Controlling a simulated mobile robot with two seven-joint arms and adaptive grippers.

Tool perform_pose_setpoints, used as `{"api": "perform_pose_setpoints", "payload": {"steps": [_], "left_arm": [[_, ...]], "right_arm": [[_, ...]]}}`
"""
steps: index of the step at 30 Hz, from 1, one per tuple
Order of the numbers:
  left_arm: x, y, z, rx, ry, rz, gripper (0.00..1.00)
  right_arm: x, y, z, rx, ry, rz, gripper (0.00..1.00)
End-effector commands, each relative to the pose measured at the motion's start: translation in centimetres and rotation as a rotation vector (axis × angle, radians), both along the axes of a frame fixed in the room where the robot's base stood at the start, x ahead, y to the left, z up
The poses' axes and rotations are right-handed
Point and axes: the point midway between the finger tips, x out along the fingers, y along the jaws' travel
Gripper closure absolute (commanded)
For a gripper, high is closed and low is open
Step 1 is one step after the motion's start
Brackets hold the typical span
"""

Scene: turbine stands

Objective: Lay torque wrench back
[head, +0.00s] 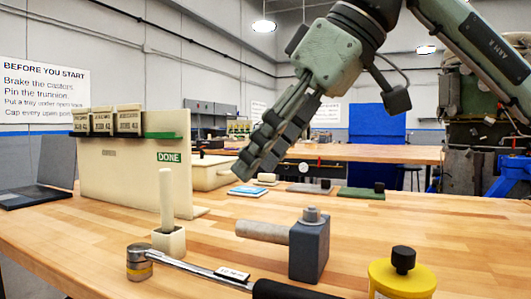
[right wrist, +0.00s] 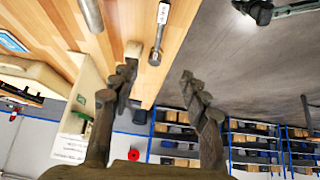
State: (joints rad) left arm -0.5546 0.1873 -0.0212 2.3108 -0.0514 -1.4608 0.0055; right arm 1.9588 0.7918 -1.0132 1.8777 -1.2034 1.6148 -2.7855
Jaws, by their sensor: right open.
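The torque wrench (head: 200,270) lies at the front of the wooden bench (head: 420,215). It has a round metal head with a yellow band at the left, a chrome shaft with a white tag and a black handle cut off by the bottom edge. It also shows in the right wrist view (right wrist: 160,32), where its handle is out of frame. My right gripper (head: 255,165) is open and empty, high above the bench and apart from the wrench. Its two spread fingers show in the right wrist view (right wrist: 158,80). My left gripper is in neither view.
A cream block with an upright peg (head: 168,243) stands behind the wrench head. A grey block with a cylinder (head: 308,245) stands behind its handle. A yellow pot (head: 402,279) is at front right. A cream board marked DONE (head: 130,175) stands at left.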

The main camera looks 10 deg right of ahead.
Motion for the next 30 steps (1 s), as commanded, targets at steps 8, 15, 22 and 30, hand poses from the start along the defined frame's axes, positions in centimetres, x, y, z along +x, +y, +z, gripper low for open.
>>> {"api": "perform_pose_setpoints", "payload": {"steps": [8, 15, 22, 30], "left_arm": [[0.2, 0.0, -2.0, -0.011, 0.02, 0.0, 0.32], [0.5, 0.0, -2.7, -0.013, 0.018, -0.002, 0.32], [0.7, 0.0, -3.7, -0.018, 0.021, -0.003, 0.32], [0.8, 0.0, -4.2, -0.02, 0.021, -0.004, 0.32]], "right_arm": [[0.0, -0.1, 2.0, 0.003, -0.004, -0.002, 0.54], [-2.1, -2.9, 6.2, 0.005, -0.005, -0.001, 0.54], [-3.6, -5.0, 9.6, 0.003, -0.003, -0.001, 0.54], [-4.3, -5.9, 10.9, 0.002, -0.002, 0.001, 0.54]]}}
